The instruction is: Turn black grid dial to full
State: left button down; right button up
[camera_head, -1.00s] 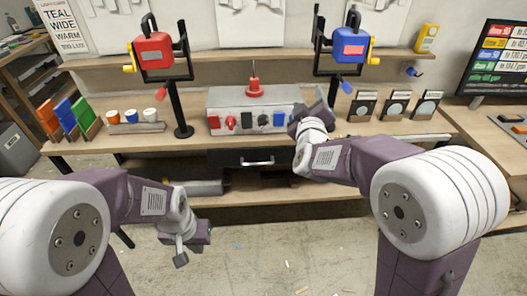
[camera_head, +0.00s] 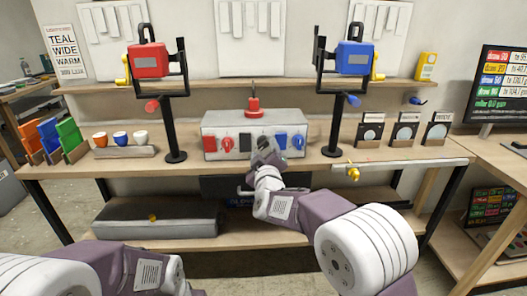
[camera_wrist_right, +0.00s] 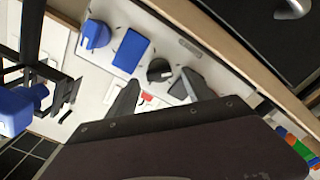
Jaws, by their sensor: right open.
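The black dial (camera_wrist_right: 159,70) is a round black knob with a pale mark, on a pale panel in the right wrist view. In the head view my right gripper hides most or all of it. The panel is the front of a grey box (camera_head: 210,128) on the workbench. My right gripper (camera_wrist_right: 162,88) is open, with its fingertips pointing at the panel close to the dial; contact cannot be told. It also shows in the head view (camera_head: 264,145), at the middle of the box front. My left gripper is out of view; only part of its arm shows at the lower left.
Beside the dial are a blue square (camera_wrist_right: 131,50) and a blue dial (camera_wrist_right: 96,35). A red dial (camera_head: 228,145) and a black square (camera_head: 245,143) are further left. A red button (camera_head: 253,107) tops the box. Black stands (camera_head: 172,120) (camera_head: 335,120) flank it.

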jog(key=shift+w, duration=0.75)
jog(key=shift+c, duration=0.3)
grip_shut()
